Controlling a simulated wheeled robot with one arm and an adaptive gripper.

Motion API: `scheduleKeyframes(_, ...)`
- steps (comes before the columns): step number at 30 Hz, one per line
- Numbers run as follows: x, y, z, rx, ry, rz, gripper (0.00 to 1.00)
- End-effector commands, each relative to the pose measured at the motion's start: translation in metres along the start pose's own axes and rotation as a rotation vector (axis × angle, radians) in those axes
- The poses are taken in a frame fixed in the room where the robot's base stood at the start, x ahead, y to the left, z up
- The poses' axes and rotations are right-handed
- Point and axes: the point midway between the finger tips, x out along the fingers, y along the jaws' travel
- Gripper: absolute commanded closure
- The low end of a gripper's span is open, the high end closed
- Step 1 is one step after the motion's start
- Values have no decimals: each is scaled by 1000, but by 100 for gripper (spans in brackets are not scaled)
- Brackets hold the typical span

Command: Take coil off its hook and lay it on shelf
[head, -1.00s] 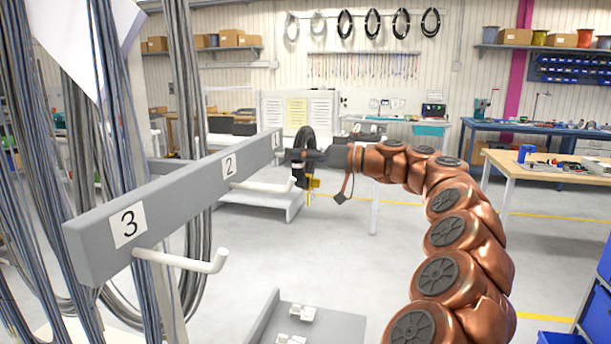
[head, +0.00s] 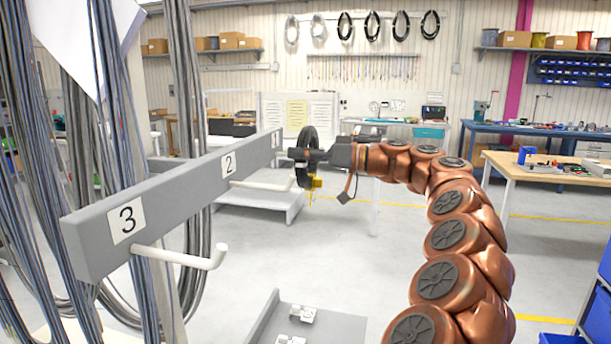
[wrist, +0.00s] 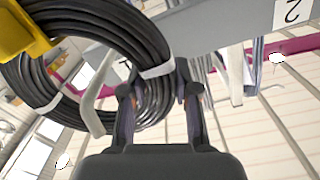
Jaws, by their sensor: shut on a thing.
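A black coil (head: 308,158) with a yellow tag (head: 316,183) hangs upright near the far end of the grey hook rail (head: 180,195). My gripper (head: 303,155) is shut on the coil's side. In the wrist view the two fingers (wrist: 157,97) close on the coil (wrist: 110,35) beside a white tie band. A white hook (wrist: 97,92) crosses the coil's lower part there; I cannot tell whether the coil still rests on it. A low grey shelf (head: 285,207) stands behind the rail's far end.
White hooks (head: 190,258) stick out from the rail near labels 2 and 3. Thick grey cable bundles (head: 105,130) hang at the left. A grey tray (head: 335,328) with small metal parts is at the bottom. A wooden-topped bench (head: 560,175) stands right; open floor lies between.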

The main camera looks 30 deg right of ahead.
Motion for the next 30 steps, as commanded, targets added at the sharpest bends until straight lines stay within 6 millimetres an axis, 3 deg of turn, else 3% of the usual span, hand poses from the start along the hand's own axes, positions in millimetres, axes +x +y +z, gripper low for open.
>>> scheduleKeyframes(15, -20, 0, -1, -2, 2, 3, 100)
scheduleKeyframes(30, -24, 0, -1, -2, 2, 2, 100)
